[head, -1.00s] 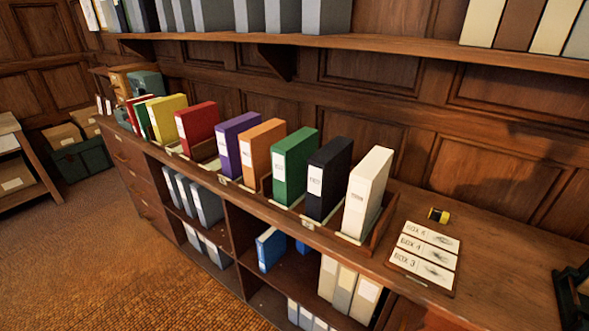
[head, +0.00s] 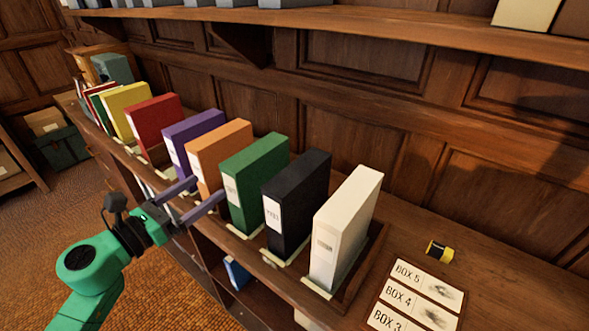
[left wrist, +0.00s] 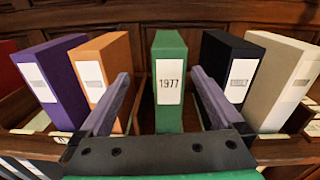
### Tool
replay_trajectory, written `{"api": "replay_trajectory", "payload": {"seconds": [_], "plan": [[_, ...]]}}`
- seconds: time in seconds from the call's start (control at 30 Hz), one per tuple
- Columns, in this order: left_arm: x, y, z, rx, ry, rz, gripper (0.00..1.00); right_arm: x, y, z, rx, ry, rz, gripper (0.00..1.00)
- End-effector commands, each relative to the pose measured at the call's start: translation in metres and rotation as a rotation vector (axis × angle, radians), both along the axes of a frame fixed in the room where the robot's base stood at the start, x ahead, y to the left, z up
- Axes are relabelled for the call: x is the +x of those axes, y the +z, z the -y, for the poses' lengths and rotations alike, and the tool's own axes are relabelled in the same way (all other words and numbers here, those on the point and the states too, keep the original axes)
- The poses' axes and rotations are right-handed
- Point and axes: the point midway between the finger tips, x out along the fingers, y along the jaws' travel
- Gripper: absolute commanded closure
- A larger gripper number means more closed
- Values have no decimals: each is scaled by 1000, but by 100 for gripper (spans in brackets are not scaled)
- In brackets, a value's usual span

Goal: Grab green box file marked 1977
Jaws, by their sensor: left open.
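The green box file (head: 254,178) stands upright in a wooden rack on the counter, between an orange file and a black file. In the left wrist view its label reads 1977 on the green file (left wrist: 169,90). My left gripper (head: 205,195) is in front of the rack, open, its fingers pointing at the files. In the left wrist view the open fingers of the gripper (left wrist: 160,100) lie to either side of the green file's spine, with gaps on both sides. My right gripper is not in view.
The orange file (head: 220,150) and black file (head: 297,200) stand close beside it. A white file (head: 345,228), purple file (head: 192,140) and red file (head: 152,120) share the row. Box cards (head: 415,295) and a yellow-black roll (head: 439,251) lie right. A shelf (head: 400,28) runs above.

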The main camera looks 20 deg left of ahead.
Motion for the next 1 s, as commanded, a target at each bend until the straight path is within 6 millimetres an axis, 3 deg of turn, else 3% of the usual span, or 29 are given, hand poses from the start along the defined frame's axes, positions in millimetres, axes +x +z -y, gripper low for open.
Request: {"api": "replay_trajectory", "payload": {"seconds": [0.13,0.4,0.57,0.83,1.0], "plan": [[9,14,17,75,-35,28,0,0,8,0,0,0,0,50],[73,15,37,68,-29,29,0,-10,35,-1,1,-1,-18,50],[89,11,42,66,-28,27,0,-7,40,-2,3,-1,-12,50],[129,11,55,63,-24,27,0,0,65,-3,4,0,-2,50],[135,6,59,65,-26,24,0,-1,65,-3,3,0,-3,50]]}}
